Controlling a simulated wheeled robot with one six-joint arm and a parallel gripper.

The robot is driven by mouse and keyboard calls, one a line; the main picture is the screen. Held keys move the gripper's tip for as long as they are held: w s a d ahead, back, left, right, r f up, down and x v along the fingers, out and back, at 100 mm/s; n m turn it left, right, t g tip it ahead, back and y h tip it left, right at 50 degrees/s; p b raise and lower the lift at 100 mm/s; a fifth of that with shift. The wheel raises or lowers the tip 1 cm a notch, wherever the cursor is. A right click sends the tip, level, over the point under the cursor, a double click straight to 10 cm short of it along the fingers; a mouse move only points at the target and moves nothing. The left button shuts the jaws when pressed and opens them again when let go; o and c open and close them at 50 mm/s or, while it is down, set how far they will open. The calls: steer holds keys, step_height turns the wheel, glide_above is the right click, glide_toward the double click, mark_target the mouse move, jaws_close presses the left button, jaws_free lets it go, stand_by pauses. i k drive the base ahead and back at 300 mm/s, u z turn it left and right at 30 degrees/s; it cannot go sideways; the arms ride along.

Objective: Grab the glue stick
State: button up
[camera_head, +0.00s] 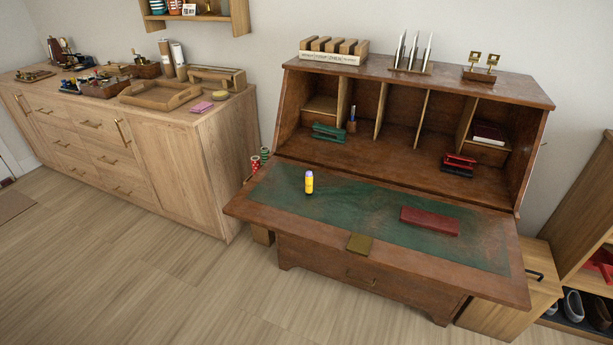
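The glue stick (309,183) is a small yellow cylinder with a purple-blue top. It stands upright on the green inlay of the fold-down writing surface (276,223) of a dark brown wooden desk. It is left of the middle of that surface, with clear space around it. My gripper is not in view.
A dark red case (430,221) lies to the right on the writing surface, and a brass-coloured piece (359,243) sits at its front edge. Staplers, green (328,133) and red (459,164), stand in the compartments behind. A light wood cabinet (172,150) stands left; floor (130,260) is clear in front.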

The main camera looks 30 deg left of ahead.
mark_target(309, 176)
steer(key=u, duration=0.65)
steer(key=i, duration=0.8)
steer(key=u, duration=0.75)
